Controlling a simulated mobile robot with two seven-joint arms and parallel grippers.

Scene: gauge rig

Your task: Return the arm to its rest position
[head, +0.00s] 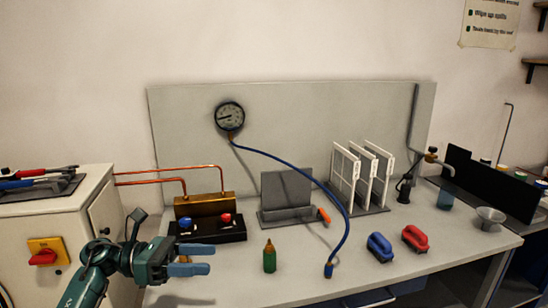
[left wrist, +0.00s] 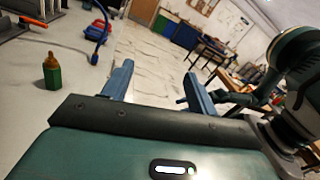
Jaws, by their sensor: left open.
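My left arm comes in from the lower left in the head view. My left gripper (head: 203,260) is open and empty, above the front left part of the workbench. Its two blue fingers stand apart in the left wrist view (left wrist: 157,88), with nothing between them. A green bottle with a brown tip (head: 269,258) stands upright on the bench to the right of the gripper, apart from it. The bottle also shows at the left in the left wrist view (left wrist: 52,74). My right gripper is in neither view.
A valve block with blue and red knobs (head: 208,229) stands behind the gripper. A blue hose (head: 343,210) runs from the gauge (head: 229,117) to the bench. Blue (head: 380,247) and red (head: 415,239) handled items lie right. A white cabinet (head: 95,220) stands left. The bench front is mostly clear.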

